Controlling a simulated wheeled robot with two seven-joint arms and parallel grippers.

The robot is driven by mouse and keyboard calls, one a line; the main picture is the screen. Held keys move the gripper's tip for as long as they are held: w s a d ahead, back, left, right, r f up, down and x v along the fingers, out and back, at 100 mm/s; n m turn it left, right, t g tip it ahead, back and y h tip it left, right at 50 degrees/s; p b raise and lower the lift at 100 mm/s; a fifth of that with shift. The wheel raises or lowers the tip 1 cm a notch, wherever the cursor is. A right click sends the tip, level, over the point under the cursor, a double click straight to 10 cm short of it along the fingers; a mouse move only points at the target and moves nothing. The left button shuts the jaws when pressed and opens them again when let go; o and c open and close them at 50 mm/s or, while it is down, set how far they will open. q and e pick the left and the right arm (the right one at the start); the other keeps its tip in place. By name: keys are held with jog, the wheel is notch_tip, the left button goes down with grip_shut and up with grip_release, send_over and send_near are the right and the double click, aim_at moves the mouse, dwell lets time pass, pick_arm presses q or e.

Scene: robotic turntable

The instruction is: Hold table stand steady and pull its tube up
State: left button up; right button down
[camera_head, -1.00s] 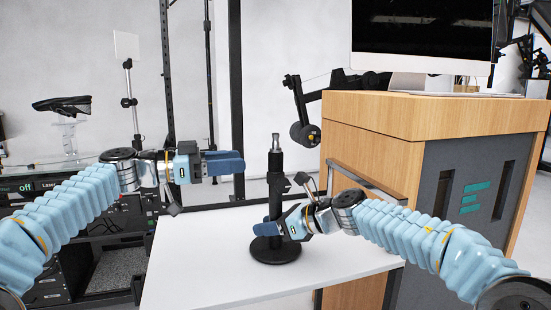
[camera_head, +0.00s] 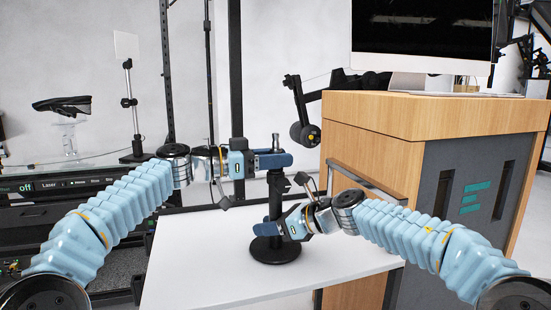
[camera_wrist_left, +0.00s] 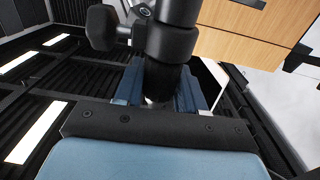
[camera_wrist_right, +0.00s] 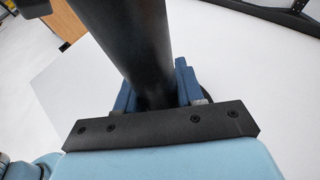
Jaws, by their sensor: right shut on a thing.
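The black table stand (camera_head: 276,252) stands upright on the white table, its round base flat on the top. Its tube (camera_head: 275,142) shows a metallic tip at the top. My right gripper (camera_head: 268,230) is shut on the stand's lower column, just above the base; the column (camera_wrist_right: 130,45) runs between its blue fingers in the right wrist view. My left gripper (camera_head: 274,160) is level near the top, its open fingers on either side of the tube. In the left wrist view the dark collar and knob (camera_wrist_left: 103,27) of the stand lie close beyond the fingers.
The white table (camera_head: 200,270) is otherwise clear. A wooden cabinet (camera_head: 400,115) with a monitor stands close on the right. Black rack equipment (camera_head: 60,205) stands at the left.

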pick_arm(q)
grip_shut()
jog(key=shift+r, duration=2.6)
jog(key=shift+o, duration=2)
grip_release()
jog(key=shift+a, duration=0.1)
jog(key=v, duration=1.2)
jog(key=shift+f, duration=0.1)
pick_arm(e)
jog(key=c, duration=0.6)
grip_release()
